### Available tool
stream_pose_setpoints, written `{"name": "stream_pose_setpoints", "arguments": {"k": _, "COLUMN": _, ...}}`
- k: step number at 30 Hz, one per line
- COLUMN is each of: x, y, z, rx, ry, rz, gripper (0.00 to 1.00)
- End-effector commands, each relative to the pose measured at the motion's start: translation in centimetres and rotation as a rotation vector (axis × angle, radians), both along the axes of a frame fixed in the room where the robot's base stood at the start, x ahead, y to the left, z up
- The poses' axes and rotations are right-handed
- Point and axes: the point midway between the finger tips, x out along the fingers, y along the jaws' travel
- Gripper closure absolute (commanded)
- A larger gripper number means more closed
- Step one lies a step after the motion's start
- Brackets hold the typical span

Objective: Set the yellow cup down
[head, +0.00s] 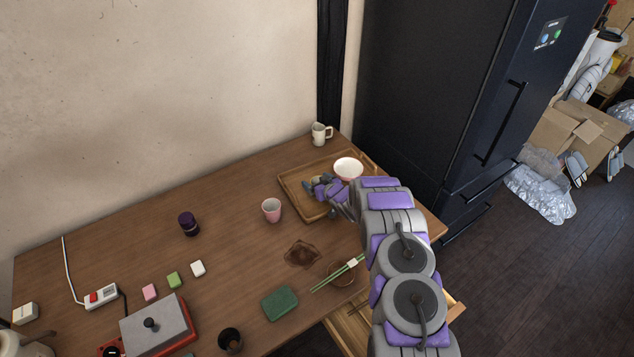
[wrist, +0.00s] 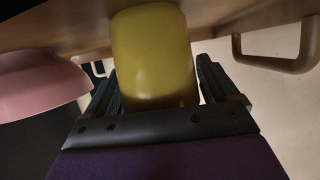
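In the wrist view the yellow cup (wrist: 153,55) fills the space between the two fingers of my gripper (wrist: 157,85). The fingertips lie against its sides, so the gripper looks shut on it. That view seems upside down, with the wooden tray (wrist: 60,27) along its top. The cup's far end meets the tray's edge in the picture; I cannot tell whether it touches. In the head view my gripper (head: 327,190) is over the tray (head: 296,192), left of the bowl, and hides the cup.
Green chopsticks (head: 335,275) lie in front.

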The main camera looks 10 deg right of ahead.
Motion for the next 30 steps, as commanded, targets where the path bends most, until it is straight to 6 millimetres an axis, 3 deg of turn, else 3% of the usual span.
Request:
{"name": "stream_pose_setpoints", "arguments": {"k": 3, "x": 0.0, "y": 0.0, "z": 0.0, "rx": 0.0, "ry": 0.0, "rz": 0.0, "gripper": 0.02}}
{"name": "stream_pose_setpoints", "arguments": {"k": 14, "x": -0.4, "y": -0.2, "z": 0.3, "rx": 0.0, "ry": 0.002, "rz": 0.0, "gripper": 0.02}}
{"name": "stream_pose_setpoints", "arguments": {"k": 30, "x": -6.7, "y": -2.5, "z": 3.2, "rx": 0.0, "ry": 0.002, "rz": -0.003, "gripper": 0.02}}
